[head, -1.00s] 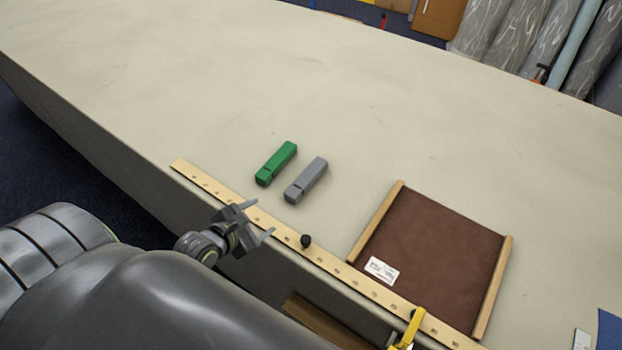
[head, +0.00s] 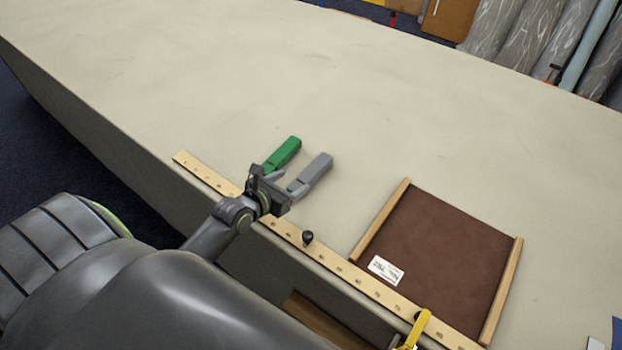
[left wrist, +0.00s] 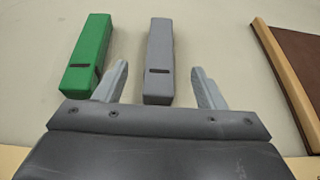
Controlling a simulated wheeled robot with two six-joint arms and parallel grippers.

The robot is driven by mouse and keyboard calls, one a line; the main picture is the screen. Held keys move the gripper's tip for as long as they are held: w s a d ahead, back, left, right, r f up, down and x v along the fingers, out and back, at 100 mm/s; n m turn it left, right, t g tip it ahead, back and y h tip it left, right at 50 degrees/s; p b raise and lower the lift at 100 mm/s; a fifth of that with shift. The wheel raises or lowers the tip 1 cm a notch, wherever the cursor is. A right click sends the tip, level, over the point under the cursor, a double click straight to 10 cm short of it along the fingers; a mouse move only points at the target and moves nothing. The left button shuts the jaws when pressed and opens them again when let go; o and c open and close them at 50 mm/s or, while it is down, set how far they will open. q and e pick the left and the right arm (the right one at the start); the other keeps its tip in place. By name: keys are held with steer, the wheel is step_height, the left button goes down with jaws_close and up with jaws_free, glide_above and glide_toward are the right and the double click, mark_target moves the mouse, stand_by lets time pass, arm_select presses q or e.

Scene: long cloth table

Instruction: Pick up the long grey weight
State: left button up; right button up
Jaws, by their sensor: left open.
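The long grey weight (head: 314,171) lies on the cloth table, to the right of a similar green weight (head: 284,152). In the left wrist view the grey weight (left wrist: 159,60) has a dark slot near its close end. My left gripper (head: 283,180) is open at the close ends of the two weights. In the left wrist view its fingers (left wrist: 160,88) stand apart, one on each side of the grey weight's close end, with a gap on both sides. The left finger is near the green weight (left wrist: 90,55). My right gripper is not in view.
A brown board with wooden side rails (head: 440,250) lies to the right. A yellow clamp (head: 417,328) sits at the edge. The table beyond the weights is clear.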

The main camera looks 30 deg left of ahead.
mark_target(311, 170)
arm_select(q)
steer(key=shift+x, duration=1.5)
steer(key=shift+b+x, duration=0.3)
steer(key=shift+x, duration=2.05)
steer(key=shift+s, duration=0.1)
jaws_close()
steer(key=shift+r, duration=0.1)
